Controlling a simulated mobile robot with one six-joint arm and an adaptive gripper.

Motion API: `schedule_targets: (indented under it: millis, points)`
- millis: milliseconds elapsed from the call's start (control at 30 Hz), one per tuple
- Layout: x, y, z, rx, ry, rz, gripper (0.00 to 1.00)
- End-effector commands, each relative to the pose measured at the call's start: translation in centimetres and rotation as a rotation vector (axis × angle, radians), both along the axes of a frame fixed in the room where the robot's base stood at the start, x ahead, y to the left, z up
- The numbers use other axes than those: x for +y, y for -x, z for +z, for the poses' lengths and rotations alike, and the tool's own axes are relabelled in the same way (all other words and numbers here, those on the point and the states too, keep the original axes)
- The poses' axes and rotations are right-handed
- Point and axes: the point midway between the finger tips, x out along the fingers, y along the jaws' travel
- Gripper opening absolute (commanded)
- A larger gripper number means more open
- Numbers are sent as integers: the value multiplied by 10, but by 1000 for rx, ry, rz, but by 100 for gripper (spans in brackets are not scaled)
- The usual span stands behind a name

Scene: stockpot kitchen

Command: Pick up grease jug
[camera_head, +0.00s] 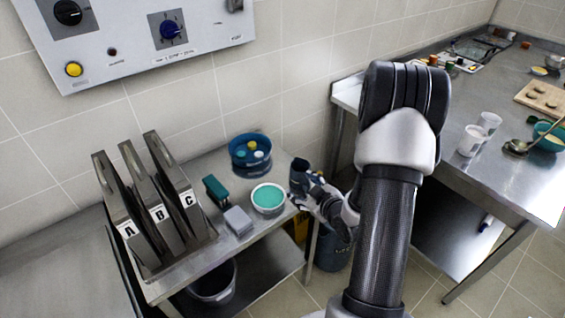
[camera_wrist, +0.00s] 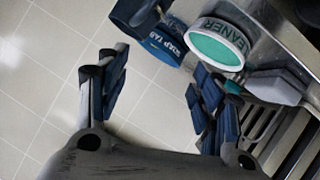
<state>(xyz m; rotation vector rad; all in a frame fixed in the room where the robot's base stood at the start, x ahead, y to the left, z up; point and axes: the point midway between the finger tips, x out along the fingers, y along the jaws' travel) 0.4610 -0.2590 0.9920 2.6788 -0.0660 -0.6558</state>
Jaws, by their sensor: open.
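I cannot make out a thing that is clearly the grease jug. A yellow object (camera_head: 300,229) shows in part below my gripper in the head view, beside the small steel table; I cannot tell what it is. My gripper (camera_head: 298,180) is by the table's right edge, right of a white tub with teal contents (camera_head: 268,198). In the wrist view my gripper (camera_wrist: 155,95) has its two dark blue fingers wide apart, with only pale floor tiles between them. The tub (camera_wrist: 216,48), labelled CLEANER, stands beyond the right finger, next to a blue labelled container (camera_wrist: 158,42).
The small table (camera_head: 215,245) also holds a blue tub (camera_head: 250,153), a grey block (camera_head: 238,221), a green-handled item (camera_head: 215,190) and lettered racks (camera_head: 150,205). A blue bin (camera_head: 332,255) stands on the floor, partly behind my arm. A larger steel table (camera_head: 500,185) is at right.

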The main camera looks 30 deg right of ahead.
Motion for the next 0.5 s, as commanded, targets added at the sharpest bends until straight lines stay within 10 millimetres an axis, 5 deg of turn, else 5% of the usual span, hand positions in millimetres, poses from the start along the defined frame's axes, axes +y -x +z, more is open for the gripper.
schedule_targets:
  millis: [33, 167, 500]
  points:
    - [-4, 13, -21, -47, -31, -12, 61]
    - [-8, 39, -42, -214, -78, -44, 61]
    - [-13, 88, -52, -474, -131, -162, 61]
